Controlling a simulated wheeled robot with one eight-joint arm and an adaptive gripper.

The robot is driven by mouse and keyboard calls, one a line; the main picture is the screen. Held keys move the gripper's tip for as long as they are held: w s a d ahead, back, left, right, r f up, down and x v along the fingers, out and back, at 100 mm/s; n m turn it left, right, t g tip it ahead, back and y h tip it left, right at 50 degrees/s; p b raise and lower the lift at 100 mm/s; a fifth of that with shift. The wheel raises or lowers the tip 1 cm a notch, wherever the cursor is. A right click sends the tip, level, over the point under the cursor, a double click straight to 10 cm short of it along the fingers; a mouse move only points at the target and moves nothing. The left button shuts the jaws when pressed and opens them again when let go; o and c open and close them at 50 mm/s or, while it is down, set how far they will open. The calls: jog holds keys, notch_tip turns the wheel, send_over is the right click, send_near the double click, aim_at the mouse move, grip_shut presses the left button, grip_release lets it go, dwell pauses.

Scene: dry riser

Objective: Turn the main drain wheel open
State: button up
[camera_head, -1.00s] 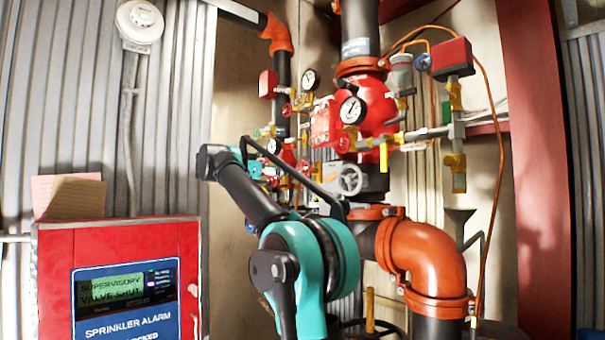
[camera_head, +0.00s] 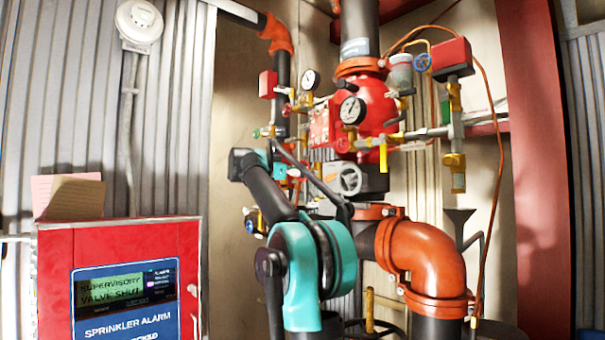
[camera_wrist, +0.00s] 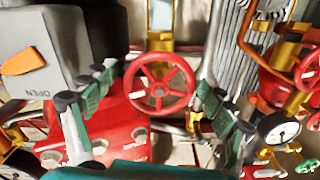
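A red spoked handwheel (camera_wrist: 160,85) is in the middle of the wrist view, in front of a brass valve body; no label on it can be read, so I cannot confirm it is the main drain wheel. My gripper (camera_wrist: 160,84) has its green-and-grey fingers spread wide, one on each side of the wheel. The fingers look clear of the rim, with nothing held between them. How far the wheel lies beyond the fingertips is hard to tell. In the head view my arm hides this spot, and the gripper cannot be made out clearly.
A grey box (camera_wrist: 35,60) with an orange lever marked OPEN stands close to the left finger. A gauge (camera_wrist: 279,128) and another red wheel (camera_wrist: 308,72) are at right. In the head view, the alarm panel (camera_head: 120,235) reads "supervisory valve shut". An orange pipe elbow (camera_head: 430,258) is beside my arm.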

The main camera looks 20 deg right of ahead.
jog(key=c, duration=1)
jog(key=shift+o, duration=0.2)
